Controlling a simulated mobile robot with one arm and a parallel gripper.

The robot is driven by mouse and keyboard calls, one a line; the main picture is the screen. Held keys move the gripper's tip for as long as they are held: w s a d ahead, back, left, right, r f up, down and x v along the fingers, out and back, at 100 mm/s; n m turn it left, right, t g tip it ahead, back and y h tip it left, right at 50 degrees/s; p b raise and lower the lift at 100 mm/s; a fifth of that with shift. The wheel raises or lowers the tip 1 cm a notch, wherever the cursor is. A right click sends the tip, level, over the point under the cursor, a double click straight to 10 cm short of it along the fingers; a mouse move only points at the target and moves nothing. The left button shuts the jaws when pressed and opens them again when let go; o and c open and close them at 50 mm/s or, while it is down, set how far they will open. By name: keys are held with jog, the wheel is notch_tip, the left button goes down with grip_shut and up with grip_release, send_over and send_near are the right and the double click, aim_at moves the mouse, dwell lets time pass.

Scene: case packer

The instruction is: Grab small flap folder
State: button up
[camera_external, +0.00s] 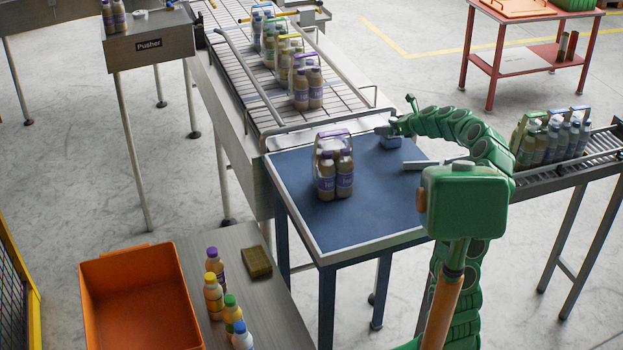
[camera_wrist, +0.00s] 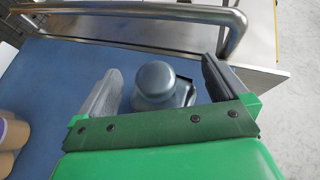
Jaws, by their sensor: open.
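A small blue-grey tool with a rounded knob, apparently the small flap folder (camera_wrist: 154,82), stands on the blue tabletop in the wrist view. In the external view a small blue block (camera_external: 392,142), seemingly the same tool, is near the table's far right corner. My gripper (camera_wrist: 160,80) is open, with one finger on each side of the knob. A gap shows between the knob and the left finger; contact on the right is unclear. The external view shows my gripper (camera_external: 388,129) low beside the blue block. The tool's lower part is partly hidden by my gripper.
A grey flat piece (camera_external: 419,165) lies at the blue table's (camera_external: 370,215) right edge. A banded bottle pack (camera_external: 334,170) stands left of my gripper. A metal rail (camera_wrist: 130,14) bounds the far side. The table's front middle is clear.

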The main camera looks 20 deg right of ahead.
jog(key=shift+w+a+f, duration=0.2)
jog(key=shift+w+f, duration=0.05)
jog(key=shift+w, duration=0.2)
jog(key=c, duration=1)
jog(key=shift+r, duration=0.85)
jog(key=s+a+r, duration=0.3)
jog(key=s+r, duration=0.8)
jog(key=s, duration=0.2)
jog(key=shift+s+r, duration=0.15)
jog(key=shift+s, duration=0.25)
